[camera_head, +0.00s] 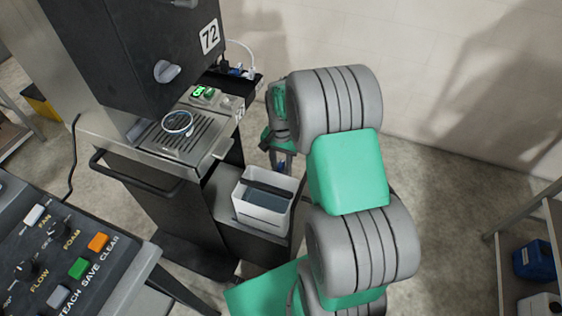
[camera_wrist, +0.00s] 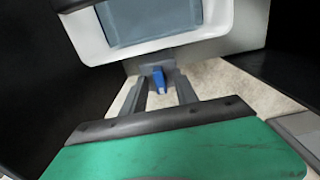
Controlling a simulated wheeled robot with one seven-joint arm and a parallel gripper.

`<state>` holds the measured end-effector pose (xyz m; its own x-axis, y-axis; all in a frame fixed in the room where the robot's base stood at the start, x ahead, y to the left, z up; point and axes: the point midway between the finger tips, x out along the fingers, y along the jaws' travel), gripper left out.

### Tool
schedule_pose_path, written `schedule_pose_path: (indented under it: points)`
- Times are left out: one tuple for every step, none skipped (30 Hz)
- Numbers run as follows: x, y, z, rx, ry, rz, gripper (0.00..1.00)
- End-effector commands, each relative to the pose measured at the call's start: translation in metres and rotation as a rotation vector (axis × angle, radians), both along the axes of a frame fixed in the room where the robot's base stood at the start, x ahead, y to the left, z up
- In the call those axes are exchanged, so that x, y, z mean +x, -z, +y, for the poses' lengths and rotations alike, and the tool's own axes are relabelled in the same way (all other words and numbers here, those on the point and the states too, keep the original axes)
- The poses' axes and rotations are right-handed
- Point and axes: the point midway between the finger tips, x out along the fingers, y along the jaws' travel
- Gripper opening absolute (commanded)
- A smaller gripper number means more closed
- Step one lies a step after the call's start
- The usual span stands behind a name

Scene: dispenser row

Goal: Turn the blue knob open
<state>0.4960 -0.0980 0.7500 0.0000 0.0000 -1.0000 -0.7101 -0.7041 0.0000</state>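The blue knob (camera_wrist: 159,79) shows in the wrist view as a small blue lever just below a white bin. It lies between the two fingers of my gripper (camera_wrist: 160,90), with a narrow gap on each side. The fingers are apart and I see no contact. In the head view, my gripper (camera_head: 282,160) is beside the right side of the white bin, and a small bit of blue (camera_head: 281,167) shows at its fingers. Most of the knob is hidden there.
The white bin (camera_head: 262,218) holds grey-blue liquid and stands close to my gripper. A button panel (camera_head: 60,260) is at lower left. A shelf is at far right.

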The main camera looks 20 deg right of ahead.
Motion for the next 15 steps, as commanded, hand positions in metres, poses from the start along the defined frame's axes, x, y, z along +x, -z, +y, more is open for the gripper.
schedule_pose_path:
  points:
    - [0.0000,-0.0002,0.0000,0.000,0.000,0.000,0.35]
    - [-0.0001,-0.0002,0.0001,0.000,0.000,0.000,0.34]
    - [-0.0001,-0.0003,0.0001,0.000,0.000,0.000,0.31]
    - [-0.0001,-0.0003,0.0001,0.000,0.000,0.000,0.28]
    - [-0.0001,-0.0003,0.0001,0.000,0.000,0.000,0.26]
    - [-0.0001,-0.0004,0.0001,0.000,0.000,0.000,0.22]
    - [-0.0001,-0.0004,0.0001,0.000,0.000,0.000,0.20]
    - [-0.0001,-0.0004,0.0001,0.000,0.000,0.000,0.17]
    - [-0.0001,-0.0005,0.0001,0.000,0.000,0.000,0.14]
    - [-0.0001,-0.0005,0.0001,0.000,-0.001,0.000,0.12]
    - [-0.0001,-0.0005,0.0001,0.000,-0.001,0.000,0.09]
    - [-0.0001,-0.0005,0.0001,0.000,-0.001,0.000,0.06]
    - [0.0000,-0.0006,0.0001,0.000,-0.001,0.000,0.04]
    - [0.0000,-0.0006,0.0001,0.000,-0.001,0.000,0.01]
    - [0.0000,-0.0006,0.0001,0.000,-0.001,0.000,0.00]
